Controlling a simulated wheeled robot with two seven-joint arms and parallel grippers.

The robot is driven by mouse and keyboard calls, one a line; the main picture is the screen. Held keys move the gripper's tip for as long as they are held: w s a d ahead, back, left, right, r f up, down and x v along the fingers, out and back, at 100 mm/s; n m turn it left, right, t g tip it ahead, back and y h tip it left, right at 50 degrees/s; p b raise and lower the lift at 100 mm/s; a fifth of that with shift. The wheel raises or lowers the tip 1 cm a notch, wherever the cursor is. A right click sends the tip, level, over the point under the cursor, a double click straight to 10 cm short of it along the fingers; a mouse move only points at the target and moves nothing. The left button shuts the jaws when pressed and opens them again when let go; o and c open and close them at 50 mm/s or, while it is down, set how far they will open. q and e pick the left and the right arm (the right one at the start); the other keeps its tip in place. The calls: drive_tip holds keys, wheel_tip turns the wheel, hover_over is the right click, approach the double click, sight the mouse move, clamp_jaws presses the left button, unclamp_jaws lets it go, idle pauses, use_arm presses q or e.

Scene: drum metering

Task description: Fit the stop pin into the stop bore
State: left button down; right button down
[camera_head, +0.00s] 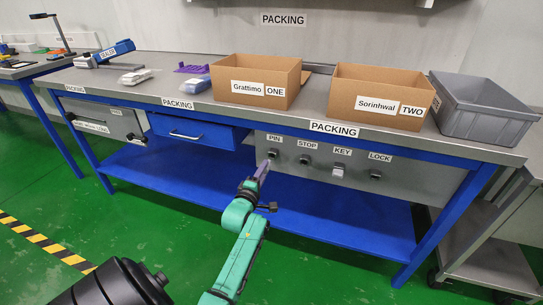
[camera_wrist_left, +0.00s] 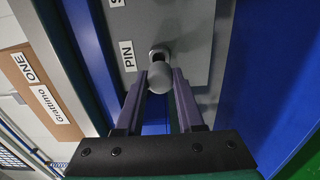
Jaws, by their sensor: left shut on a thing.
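The stop pin, with a round grey head (camera_wrist_left: 160,76), sits at the PIN-labelled place on the grey panel; it also shows in the head view (camera_head: 272,154). My left gripper (camera_head: 264,166) reaches up to it from below. In the left wrist view, the purple fingers (camera_wrist_left: 162,88) lie on both sides of the pin's head, shut on it. The pin's shank is mostly hidden behind the head. The stop bore (camera_head: 304,160) is the small dark fitting below the STOP label, right of the pin. My right gripper is not in view.
The KEY fitting (camera_head: 338,170) and LOCK fitting (camera_head: 376,175) are further right on the panel (camera_head: 420,190). The blue drawer (camera_head: 195,132) is on the left, and the blue lower shelf (camera_head: 340,228) lies below. Cardboard boxes ONE (camera_head: 285,92) and TWO (camera_head: 400,83) stand on the bench.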

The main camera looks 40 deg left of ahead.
use_arm(q)
drive_tip(key=shift+s+d+p, duration=0.15)
drive_tip(key=shift+s+p, duration=0.15)
drive_tip(key=shift+s, duration=0.2)
drive_tip(key=p+v, duration=0.3)
drive_tip(key=v, duration=0.1)
idle(0.4)
